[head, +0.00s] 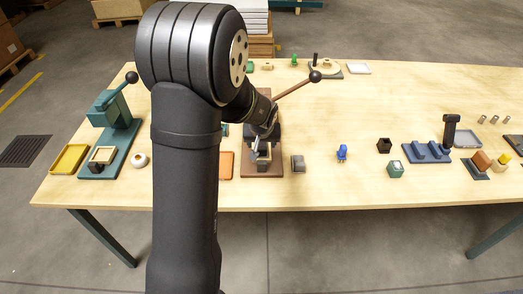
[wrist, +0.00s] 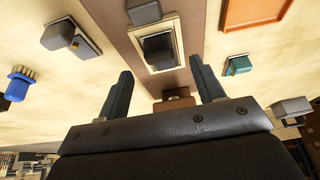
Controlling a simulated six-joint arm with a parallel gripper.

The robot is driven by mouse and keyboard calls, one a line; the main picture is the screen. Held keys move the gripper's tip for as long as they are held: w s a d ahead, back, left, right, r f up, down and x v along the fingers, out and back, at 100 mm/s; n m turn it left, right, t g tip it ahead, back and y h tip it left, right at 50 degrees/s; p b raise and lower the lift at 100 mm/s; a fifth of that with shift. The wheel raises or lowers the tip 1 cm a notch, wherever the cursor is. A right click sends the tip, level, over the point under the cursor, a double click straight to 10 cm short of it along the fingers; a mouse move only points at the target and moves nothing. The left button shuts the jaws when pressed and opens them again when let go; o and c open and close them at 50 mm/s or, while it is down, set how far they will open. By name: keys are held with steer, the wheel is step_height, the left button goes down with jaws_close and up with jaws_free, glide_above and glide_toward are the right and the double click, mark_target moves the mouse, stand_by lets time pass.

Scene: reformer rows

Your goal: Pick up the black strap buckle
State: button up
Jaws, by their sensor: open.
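My gripper (wrist: 162,75) is open, its two dark fingers apart with nothing between their tips. In the head view my gripper (head: 262,146) hangs over the brown board (head: 274,108), partly hidden by my arm. In the wrist view a dark block (wrist: 158,50) sits in a pale rectangular frame on that board, just beyond the fingertips. A second dark grey piece (wrist: 145,12) lies farther beyond it. I cannot tell surely which of these is the black strap buckle.
An orange tray (head: 226,166) lies left of the board and a grey block (head: 298,163) right of it. A lever with a dark knob (head: 315,76) slants above the board. A teal press (head: 110,125) stands left; a blue figure (head: 342,153) and black box (head: 384,145) stand right.

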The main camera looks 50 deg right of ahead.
mark_target(262, 147)
steer(key=shift+x, duration=2.8)
steer(key=shift+w+d+r, duration=0.15)
steer(key=shift+w+d, duration=0.05)
steer(key=shift+c, duration=0.2)
steer(key=c, duration=1.1)
steer(key=shift+c, duration=0.2)
steer(key=shift+r, duration=0.15)
